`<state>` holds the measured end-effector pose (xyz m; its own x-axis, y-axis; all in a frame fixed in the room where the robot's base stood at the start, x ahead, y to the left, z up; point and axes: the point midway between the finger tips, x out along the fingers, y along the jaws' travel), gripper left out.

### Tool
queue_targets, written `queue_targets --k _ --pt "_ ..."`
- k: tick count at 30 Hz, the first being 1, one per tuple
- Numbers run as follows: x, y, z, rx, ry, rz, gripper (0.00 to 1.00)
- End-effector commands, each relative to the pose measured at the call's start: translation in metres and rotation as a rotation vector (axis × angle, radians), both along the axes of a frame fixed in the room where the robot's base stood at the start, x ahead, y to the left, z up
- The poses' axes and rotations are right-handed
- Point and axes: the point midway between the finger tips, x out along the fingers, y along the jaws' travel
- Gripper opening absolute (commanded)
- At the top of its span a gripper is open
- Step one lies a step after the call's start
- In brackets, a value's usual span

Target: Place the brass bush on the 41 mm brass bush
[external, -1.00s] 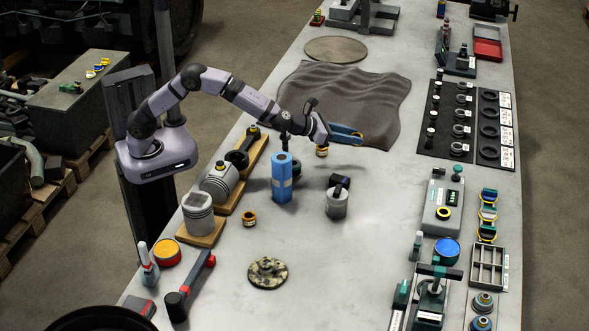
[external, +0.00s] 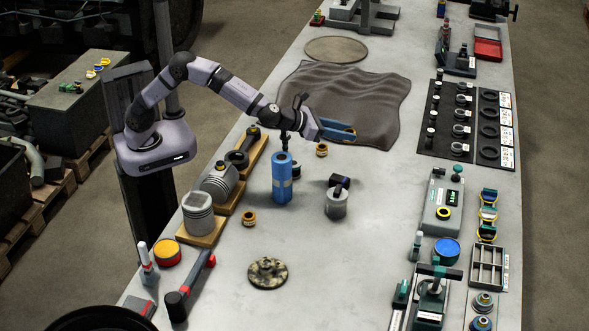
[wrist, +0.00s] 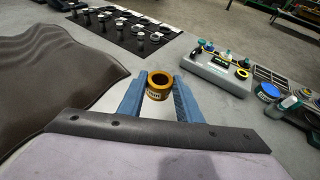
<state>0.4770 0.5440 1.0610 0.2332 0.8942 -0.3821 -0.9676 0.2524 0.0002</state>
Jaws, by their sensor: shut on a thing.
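My gripper (external: 345,131) is shut on a brass bush (wrist: 159,84), which sits between the tips of the blue fingers in the wrist view. Another brass bush (external: 249,218) stands further toward the front left. I cannot read which of these is the 41 mm one.
A tall blue cylinder (external: 282,180) and a grey cylinder with a dark top (external: 337,203) stand in front of my gripper. A wavy dark mat (external: 365,95) lies behind it. Pistons on wooden boards (external: 197,213) stand at left.

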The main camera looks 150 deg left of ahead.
Motion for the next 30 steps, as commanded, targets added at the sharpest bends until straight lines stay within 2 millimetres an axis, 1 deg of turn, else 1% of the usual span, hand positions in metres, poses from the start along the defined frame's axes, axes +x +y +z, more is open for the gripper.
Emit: queue_targets --k 1,4,9,12,15,18,23,26,30 --pt "-0.005 -0.002 0.002 0.001 0.0 0.029 0.02" --pt "-0.024 -0.004 -0.001 0.001 0.001 0.109 0.02" --pt "-0.073 -0.005 -0.013 0.0 0.002 0.297 0.02" --pt "-0.098 -0.008 -0.016 0.001 0.001 0.398 0.02" --pt "-0.117 -0.01 -0.014 0.003 -0.001 0.474 0.02" --pt "-0.128 -0.011 -0.01 0.003 -0.002 0.518 0.02" --pt "-0.133 -0.012 -0.009 0.002 -0.002 0.539 0.02" --pt "-0.133 -0.012 -0.015 0.001 0.003 0.538 0.02" --pt "-0.133 -0.012 -0.035 -0.001 0.005 0.536 0.02"
